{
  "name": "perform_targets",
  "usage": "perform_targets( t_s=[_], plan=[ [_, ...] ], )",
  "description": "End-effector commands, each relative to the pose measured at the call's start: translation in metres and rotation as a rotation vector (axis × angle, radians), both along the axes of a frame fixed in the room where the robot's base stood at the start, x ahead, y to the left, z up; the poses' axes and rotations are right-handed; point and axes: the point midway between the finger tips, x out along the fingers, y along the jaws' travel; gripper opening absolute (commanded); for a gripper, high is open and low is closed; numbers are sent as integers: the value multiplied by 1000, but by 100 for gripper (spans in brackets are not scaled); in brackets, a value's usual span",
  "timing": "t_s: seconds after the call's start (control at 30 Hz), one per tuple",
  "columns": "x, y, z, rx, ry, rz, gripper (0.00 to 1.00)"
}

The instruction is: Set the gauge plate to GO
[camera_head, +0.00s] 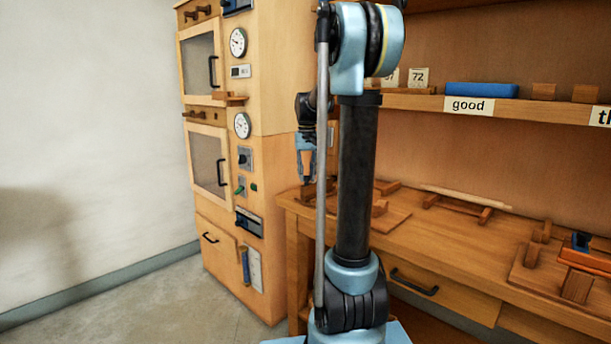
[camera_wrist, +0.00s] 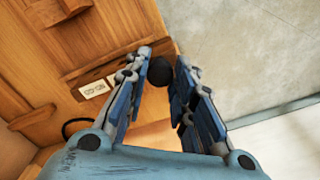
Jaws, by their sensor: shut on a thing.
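My gripper (camera_head: 306,180) points down over the left end of the workbench, partly behind my arm in the head view. In the wrist view my gripper (camera_wrist: 166,58) has its fingers on either side of a round dark knob (camera_wrist: 159,72) and is shut on it. A small white marked plate (camera_wrist: 94,89) lies on the wood left of the fingers. Its marks are too small to read surely. The fingers hide what the knob is fixed to, so I cannot tell whether it belongs to the gauge plate.
The workbench (camera_head: 405,247) holds wooden fixtures and a pale rod (camera_head: 465,197). A wooden cabinet (camera_head: 270,62) with dials stands close on the left. A shelf above holds a blue block (camera_head: 481,90) and a "good" label (camera_head: 469,105). Open floor (camera_head: 150,306) lies at the front left.

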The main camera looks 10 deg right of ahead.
Motion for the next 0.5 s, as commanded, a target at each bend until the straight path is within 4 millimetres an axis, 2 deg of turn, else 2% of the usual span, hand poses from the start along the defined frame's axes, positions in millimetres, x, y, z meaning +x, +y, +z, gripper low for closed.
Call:
perform_targets(
  t_s=[0.17, 0.37, 0.5],
  plan=[
    [9, -12, 0, -1, 0, -3, 0],
    [29, -39, 0, 0, -1, -3, 0],
    [33, -44, 0, -1, -2, -1, 0]
  ],
)
